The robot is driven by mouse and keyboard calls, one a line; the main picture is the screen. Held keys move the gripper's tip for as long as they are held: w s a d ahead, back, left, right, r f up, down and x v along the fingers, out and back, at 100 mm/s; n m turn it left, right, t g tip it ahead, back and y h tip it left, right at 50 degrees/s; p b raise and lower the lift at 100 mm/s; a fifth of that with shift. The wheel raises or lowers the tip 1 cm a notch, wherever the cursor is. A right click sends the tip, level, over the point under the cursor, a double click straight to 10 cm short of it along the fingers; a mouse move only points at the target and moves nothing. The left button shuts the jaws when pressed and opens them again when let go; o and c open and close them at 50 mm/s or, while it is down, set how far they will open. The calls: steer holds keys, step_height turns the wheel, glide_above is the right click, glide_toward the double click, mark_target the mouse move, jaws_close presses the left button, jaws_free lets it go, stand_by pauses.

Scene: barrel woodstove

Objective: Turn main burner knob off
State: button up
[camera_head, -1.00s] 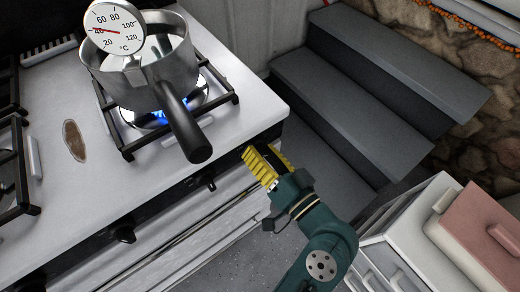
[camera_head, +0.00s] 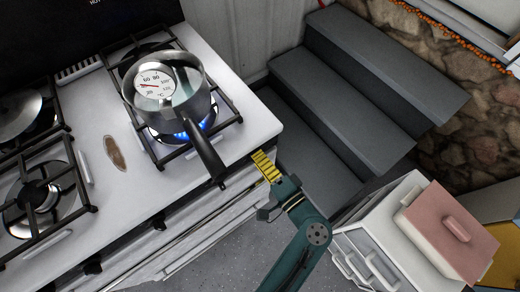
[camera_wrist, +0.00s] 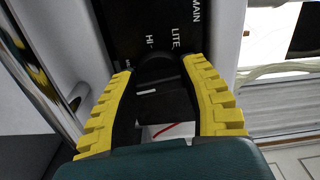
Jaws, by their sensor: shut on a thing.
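In the wrist view, the black knob (camera_wrist: 156,64) sits on a dark panel marked MAIN, LITE and HI. My gripper's yellow ridged fingers stand either side of the knob and are shut on it. In the head view, my gripper (camera_head: 263,162) is at the stove's front right corner. The held knob is hidden there behind the fingers. A steel saucepan (camera_head: 170,108) with a dial thermometer (camera_head: 154,84) stands on the right front burner. A blue flame (camera_head: 190,128) burns under it. The knob's pointer setting cannot be made out.
The pan's black handle (camera_head: 207,158) reaches over the stove's front edge, left of my gripper. Other black knobs (camera_head: 158,222) line the front above a rail. Dark steps (camera_head: 370,90) rise at the right. A white drawer unit with a pink-lidded box (camera_head: 450,232) stands lower right.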

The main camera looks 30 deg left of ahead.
steer(key=m+p, duration=0.4)
steer(key=p, duration=0.1)
steer(key=shift+r+m, duration=0.3)
steer(key=m+p, duration=0.4)
steer(key=shift+f+m, duration=0.1)
steer(key=shift+m, duration=0.2)
steer(key=m+p, duration=0.3)
steer(key=m, duration=0.1)
steer(key=shift+m+p, duration=0.3)
steer(key=m+p, duration=0.2)
steer(key=m, duration=0.3)
steer(key=shift+f, duration=0.1)
steer(key=m+p, duration=0.2)
steer(key=m, duration=0.2)
steer(key=shift+m, duration=0.4)
steer(key=m, duration=0.4)
steer(key=shift+m+p, duration=0.3)
steer(key=shift+p, duration=0.05)
steer(key=m, duration=0.5)
steer(key=shift+f, duration=0.1)
steer(key=shift+m, duration=2.1)
